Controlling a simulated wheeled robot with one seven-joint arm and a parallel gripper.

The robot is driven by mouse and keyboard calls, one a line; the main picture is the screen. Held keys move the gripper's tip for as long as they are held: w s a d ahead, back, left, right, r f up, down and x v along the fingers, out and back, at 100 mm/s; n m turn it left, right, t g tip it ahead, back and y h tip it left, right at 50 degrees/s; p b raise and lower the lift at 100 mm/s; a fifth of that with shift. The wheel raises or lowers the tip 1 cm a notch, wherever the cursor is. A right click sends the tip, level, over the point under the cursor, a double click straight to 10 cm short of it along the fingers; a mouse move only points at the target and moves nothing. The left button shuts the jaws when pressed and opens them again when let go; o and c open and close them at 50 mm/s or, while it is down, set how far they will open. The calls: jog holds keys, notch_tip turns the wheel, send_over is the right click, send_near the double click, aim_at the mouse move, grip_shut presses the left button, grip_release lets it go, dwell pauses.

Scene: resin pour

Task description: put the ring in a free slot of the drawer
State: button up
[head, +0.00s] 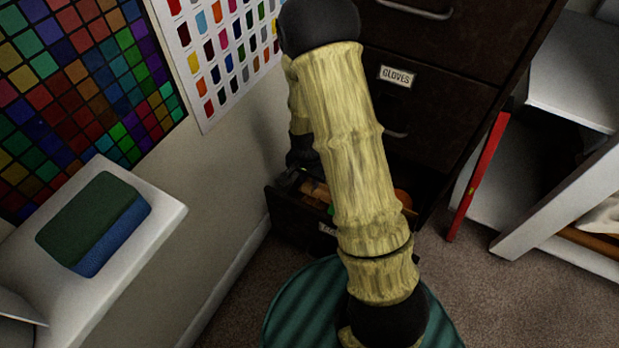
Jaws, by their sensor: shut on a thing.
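The open bottom drawer (285,214) of a dark cabinet sticks out near the floor. Orange-brown things (315,191) and a small green bit (331,210) show inside it. My pale, bamboo-like arm covers much of the drawer, so I cannot tell which slots are free. My dark gripper (300,168) is at the drawer's back left, low over or in it, and only partly in view. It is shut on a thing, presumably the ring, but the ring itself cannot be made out. Its height above the drawer floor is unclear.
The closed drawer labelled "GLOVES" (396,76) is above the open one. The wall with colour charts (90,85) is close on the left. A white shelf (150,215) holds a green-and-blue block (94,223). A red bar (478,177) leans right of the cabinet, beside white shelving (570,75).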

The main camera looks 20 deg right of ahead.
jog(key=shift+f+b, duration=1.15)
jog(key=shift+f, duration=0.3)
jog(key=shift+f+b, duration=0.75)
jog(key=shift+f, duration=1.05)
jog(key=shift+f, duration=0.1)
jog(key=o, duration=1.5)
jog(key=shift+s, duration=0.1)
jog(key=shift+r+p, duration=4)
jog(key=shift+r, duration=0.1)
